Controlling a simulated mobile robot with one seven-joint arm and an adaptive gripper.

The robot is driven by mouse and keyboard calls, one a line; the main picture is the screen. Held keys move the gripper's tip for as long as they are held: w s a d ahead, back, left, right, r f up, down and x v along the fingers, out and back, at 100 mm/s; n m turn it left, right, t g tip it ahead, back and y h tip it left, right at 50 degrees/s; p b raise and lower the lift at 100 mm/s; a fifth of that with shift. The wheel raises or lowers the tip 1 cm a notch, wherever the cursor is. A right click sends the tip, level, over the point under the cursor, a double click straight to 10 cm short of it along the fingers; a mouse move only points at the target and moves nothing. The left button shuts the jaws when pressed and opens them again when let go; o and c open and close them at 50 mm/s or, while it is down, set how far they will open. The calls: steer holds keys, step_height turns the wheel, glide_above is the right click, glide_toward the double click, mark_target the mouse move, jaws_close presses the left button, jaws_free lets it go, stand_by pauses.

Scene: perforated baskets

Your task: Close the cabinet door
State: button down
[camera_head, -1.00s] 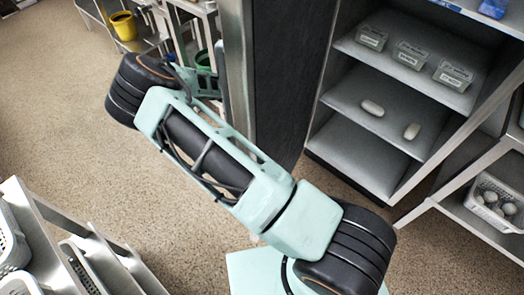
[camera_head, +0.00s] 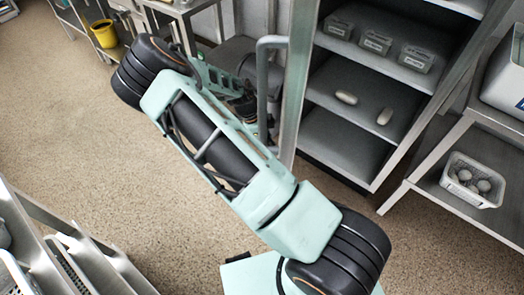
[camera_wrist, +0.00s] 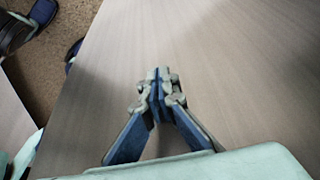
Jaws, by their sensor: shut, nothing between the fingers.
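The cabinet (camera_head: 385,178) stands at right of centre in the head view, its shelves exposed. Its door (camera_head: 297,85) is open and seen almost edge-on as a tall grey strip, with a bar handle (camera_head: 268,90) on its left side. My arm crosses the head view, and its far end is beside the door's handle side, partly hidden by the arm. In the wrist view my gripper (camera_wrist: 160,78) is shut and empty, in front of a broad grey-brown grained panel that looks like the door's outer face. I cannot tell whether the fingertips touch it.
Small labelled containers (camera_head: 376,42) and two pale items (camera_head: 346,97) lie on the cabinet shelves. A metal rack with a white basket (camera_head: 474,180) stands at right. Another rack (camera_head: 75,240) is at lower left. A yellow bucket (camera_head: 104,34) is at back left. Floor at left is clear.

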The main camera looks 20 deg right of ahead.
steer(key=s+d+n+t+b, duration=0.1)
steer(key=s+d+n+b, duration=0.15)
steer(key=d, duration=0.75)
steer(key=s+d+n+t+b, duration=0.1)
steer(key=s+d+n+b, duration=0.2)
steer(key=d, duration=0.7)
steer(key=w+d+n+t+b, duration=0.1)
steer(key=w+d+n+b, duration=0.2)
steer(key=d, duration=0.8)
steer(key=w+d+n+t+b, duration=0.1)
steer(key=w+d+n+b, duration=0.2)
steer(key=d, duration=0.8)
steer(key=shift+w+d+r+b, duration=0.35)
steer(key=shift+w+b, duration=0.8)
steer(key=shift+b, duration=0.7)
steer(key=shift+n, duration=0.25)
steer(key=v, duration=1.1)
steer(key=shift+s+a+r+y, duration=0.2)
steer(key=shift+s+a+y, duration=0.1)
steer(key=shift+s, duration=0.2)
